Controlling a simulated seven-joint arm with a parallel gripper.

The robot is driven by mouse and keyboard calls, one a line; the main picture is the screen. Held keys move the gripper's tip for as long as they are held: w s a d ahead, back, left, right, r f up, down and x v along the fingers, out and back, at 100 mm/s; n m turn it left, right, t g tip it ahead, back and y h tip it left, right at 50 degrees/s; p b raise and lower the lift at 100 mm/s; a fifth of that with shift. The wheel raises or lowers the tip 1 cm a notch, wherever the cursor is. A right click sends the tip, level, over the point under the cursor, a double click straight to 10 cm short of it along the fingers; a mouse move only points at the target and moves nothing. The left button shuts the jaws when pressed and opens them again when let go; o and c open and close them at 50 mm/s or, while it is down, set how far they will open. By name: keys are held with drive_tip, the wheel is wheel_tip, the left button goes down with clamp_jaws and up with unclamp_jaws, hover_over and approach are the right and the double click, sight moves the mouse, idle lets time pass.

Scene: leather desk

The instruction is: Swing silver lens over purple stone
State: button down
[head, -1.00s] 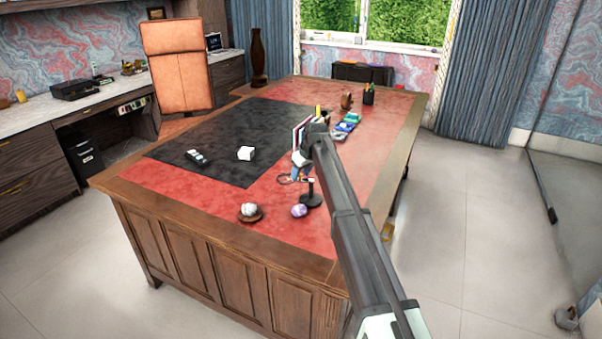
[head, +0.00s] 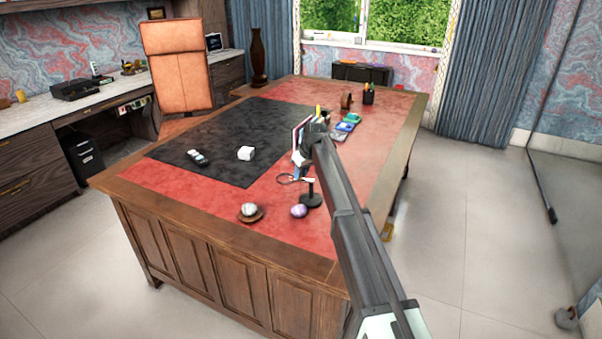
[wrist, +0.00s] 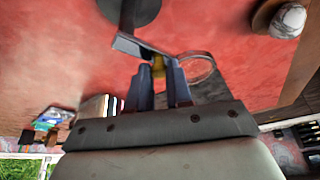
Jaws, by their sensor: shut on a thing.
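The silver lens (head: 287,179) is a thin round ring on an arm from a dark stand (head: 311,200) on the red leather. In the wrist view the lens (wrist: 198,67) is just right of my fingertips, and the stand's dark disc base shows at the top edge. My gripper (head: 297,175) is shut on the lens's mount, where a small yellow piece shows between the blue fingers in the wrist view (wrist: 159,75). The purple stone (head: 299,211) lies in front of the stand, nearer the desk's front edge. The lens is behind and left of the stone. The stone does not show in the wrist view.
A white ball (head: 249,209) sits on a brown dish left of the stone. A white cube (head: 245,153) and a toy car (head: 198,158) lie on the black pad. Upright books (head: 301,131) stand close behind my gripper. The red leather left of the lens is clear.

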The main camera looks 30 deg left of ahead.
drive_tip(key=d+n+g, duration=0.1)
drive_tip(key=n, duration=0.3)
drive_tip(key=s+d+n+g, duration=0.1)
drive_tip(key=n+g, duration=0.1)
drive_tip(key=n, duration=0.3)
drive_tip(key=s+d+n+g, duration=0.1)
drive_tip(key=n+g, duration=0.1)
drive_tip(key=n, duration=0.2)
drive_tip(key=shift+d, duration=0.3)
drive_tip(key=shift+s+n+h, duration=0.1)
drive_tip(key=shift+n+h, duration=0.2)
idle(0.4)
drive_tip(key=c, duration=1)
unclamp_jaws()
